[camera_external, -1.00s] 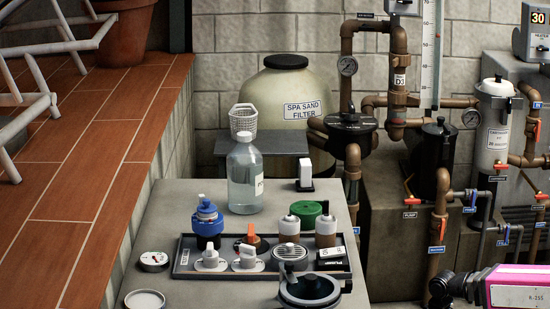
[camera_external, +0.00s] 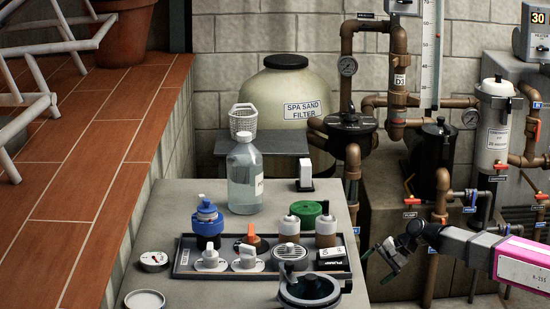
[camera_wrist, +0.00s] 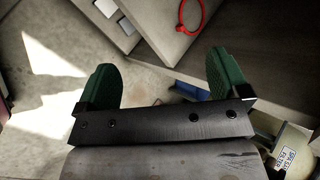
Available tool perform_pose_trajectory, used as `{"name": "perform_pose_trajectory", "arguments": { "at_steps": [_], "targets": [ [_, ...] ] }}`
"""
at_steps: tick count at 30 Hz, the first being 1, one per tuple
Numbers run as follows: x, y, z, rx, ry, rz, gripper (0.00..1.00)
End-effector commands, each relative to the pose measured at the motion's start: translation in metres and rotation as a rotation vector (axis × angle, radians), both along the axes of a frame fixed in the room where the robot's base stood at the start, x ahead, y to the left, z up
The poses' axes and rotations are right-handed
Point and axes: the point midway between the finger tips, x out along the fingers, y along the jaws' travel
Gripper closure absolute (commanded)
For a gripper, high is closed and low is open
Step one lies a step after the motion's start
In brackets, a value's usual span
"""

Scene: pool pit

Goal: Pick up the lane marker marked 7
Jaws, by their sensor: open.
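No number 7 is legible on anything, so I cannot tell which thing is the lane marker marked 7. Two small white pieces on round bases, a left one (camera_external: 210,261) and a right one (camera_external: 248,259), stand in the dark tray (camera_external: 180,266) on the grey bench. My gripper (camera_external: 385,258) is in the air to the right of the bench, apart from the tray and everything on it. Its green fingers also show in the wrist view (camera_wrist: 158,78), spread wide with nothing between them.
A round tin (camera_external: 154,261) lies left. Pipes and valves (camera_external: 437,190) stand behind my arm.

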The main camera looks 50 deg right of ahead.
Motion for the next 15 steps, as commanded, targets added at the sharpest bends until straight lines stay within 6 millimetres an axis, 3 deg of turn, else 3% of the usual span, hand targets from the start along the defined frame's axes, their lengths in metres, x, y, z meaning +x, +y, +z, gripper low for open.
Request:
{"name": "perform_pose_trajectory", "arguments": {
  "at_steps": [1,3,9,15],
  "targets": [
    [0.037,-0.013,0.026,0.117,-0.009,-0.099,0.06],
    [0.070,-0.028,0.063,0.295,-0.007,-0.227,0.06],
    [0.136,-0.072,0.153,0.730,0.024,-0.469,0.06],
    [0.192,-0.102,0.224,1.076,0.121,-0.552,0.06]
  ]
}}
